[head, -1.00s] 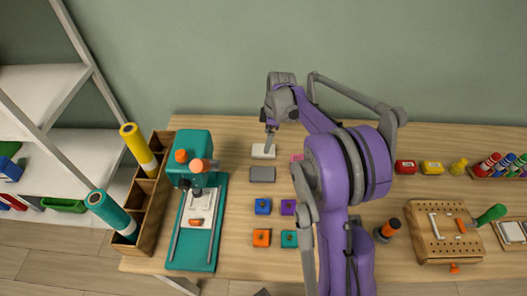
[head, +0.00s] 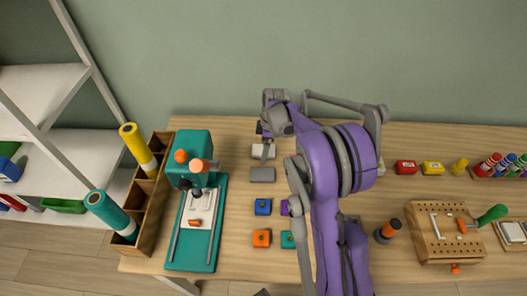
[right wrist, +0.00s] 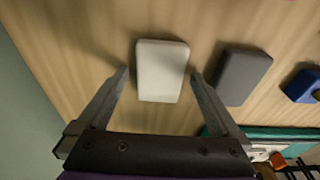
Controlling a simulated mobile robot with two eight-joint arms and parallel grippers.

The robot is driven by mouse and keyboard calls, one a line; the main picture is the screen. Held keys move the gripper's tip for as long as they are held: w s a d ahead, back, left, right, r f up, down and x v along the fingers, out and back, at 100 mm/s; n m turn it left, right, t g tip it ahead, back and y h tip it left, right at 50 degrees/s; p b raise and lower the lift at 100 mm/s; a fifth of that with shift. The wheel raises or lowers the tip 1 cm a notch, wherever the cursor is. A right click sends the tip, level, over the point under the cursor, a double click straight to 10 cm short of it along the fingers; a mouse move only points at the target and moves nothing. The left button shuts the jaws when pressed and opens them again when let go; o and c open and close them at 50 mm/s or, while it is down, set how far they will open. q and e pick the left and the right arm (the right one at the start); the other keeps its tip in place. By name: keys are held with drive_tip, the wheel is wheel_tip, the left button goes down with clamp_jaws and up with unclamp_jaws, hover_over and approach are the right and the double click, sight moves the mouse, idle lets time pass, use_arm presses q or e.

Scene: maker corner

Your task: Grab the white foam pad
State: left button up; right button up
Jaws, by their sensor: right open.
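The white foam pad (right wrist: 161,80) is a pale block with rounded corners lying flat on the wooden table. In the head view the white pad (head: 257,152) is at the back, just behind a grey pad (head: 262,174). My right gripper (right wrist: 160,73) is open, with one finger on each side of the white pad and a gap visible on both sides. Its right finger lies between the white pad and the grey pad (right wrist: 243,76). In the head view my right gripper (head: 266,146) is over the white pad and partly covers it. My left gripper is not in view.
A teal press (head: 189,145) and a wooden bin (head: 147,215) stand to the left. Small blocks, including a blue one (head: 263,206) and an orange one (head: 261,238), lie in front. A pegboard (head: 443,240) sits at the right. The table behind the pads is clear.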

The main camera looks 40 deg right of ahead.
drive_tip(key=shift+f, duration=0.15)
drive_tip(key=shift+c, duration=0.2)
drive_tip(key=c, duration=1.2)
drive_tip(key=shift+c, duration=0.2)
